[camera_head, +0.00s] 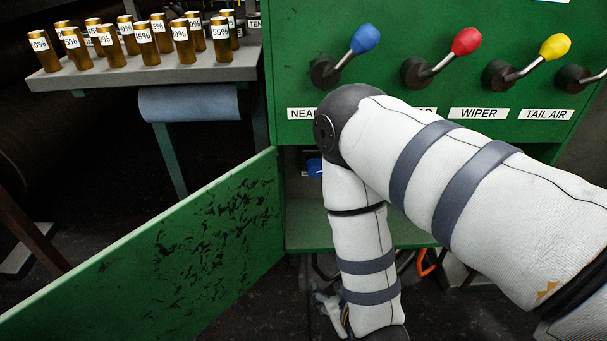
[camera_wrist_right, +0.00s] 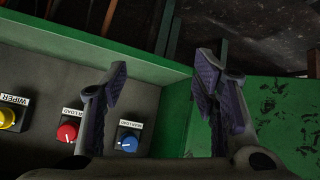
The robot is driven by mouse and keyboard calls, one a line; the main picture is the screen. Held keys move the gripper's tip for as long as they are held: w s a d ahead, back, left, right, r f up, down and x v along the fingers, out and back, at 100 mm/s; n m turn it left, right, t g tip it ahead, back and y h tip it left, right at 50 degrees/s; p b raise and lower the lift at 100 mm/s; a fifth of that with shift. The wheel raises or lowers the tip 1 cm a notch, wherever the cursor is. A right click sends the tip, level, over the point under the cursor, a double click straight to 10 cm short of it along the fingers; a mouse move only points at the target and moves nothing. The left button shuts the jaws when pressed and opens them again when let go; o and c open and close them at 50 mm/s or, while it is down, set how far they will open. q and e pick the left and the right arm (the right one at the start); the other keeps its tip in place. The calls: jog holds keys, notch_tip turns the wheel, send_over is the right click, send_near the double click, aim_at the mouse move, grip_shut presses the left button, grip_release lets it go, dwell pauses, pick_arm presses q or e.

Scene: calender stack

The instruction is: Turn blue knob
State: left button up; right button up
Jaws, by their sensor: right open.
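A blue knob (camera_head: 314,167) shows in the head view inside the open green cabinet, partly hidden by my right arm. My left gripper is out of view.
A red knob (camera_wrist_right: 67,132) and a yellow knob (camera_wrist_right: 8,118) share the grey panel. Above, the green cabinet carries blue (camera_head: 365,38), red (camera_head: 466,41) and yellow (camera_head: 555,46) levers. The green door (camera_head: 170,245) hangs open at left. A shelf (camera_head: 150,75) holds several brass cylinders.

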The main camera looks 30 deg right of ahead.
jog(key=w+d+r+m+t+h+b, duration=0.1)
jog(key=w+d+r+t+h+b, duration=0.15)
jog(key=w+r, duration=0.35)
jog(key=w+d+r+m+t+h+b, duration=0.1)
jog(key=w+d+r+t+h+b, duration=0.1)
jog(key=w+r+t+h, duration=0.45)
jog(key=w+d+y, duration=0.1)
jog(key=w+d, duration=0.1)
jog(key=w, duration=0.1)
jog(key=w+d+f+g+y+b, duration=0.1)
jog(key=w, duration=0.3)
jog(key=w+d+g+y, duration=0.1)
jog(key=w+d, duration=0.1)
jog(key=w, duration=0.1)
jog(key=shift+w+d+f+b, duration=0.2)
jog(key=shift+d+f+b, duration=0.1)
jog(key=shift+f+b, duration=0.05)
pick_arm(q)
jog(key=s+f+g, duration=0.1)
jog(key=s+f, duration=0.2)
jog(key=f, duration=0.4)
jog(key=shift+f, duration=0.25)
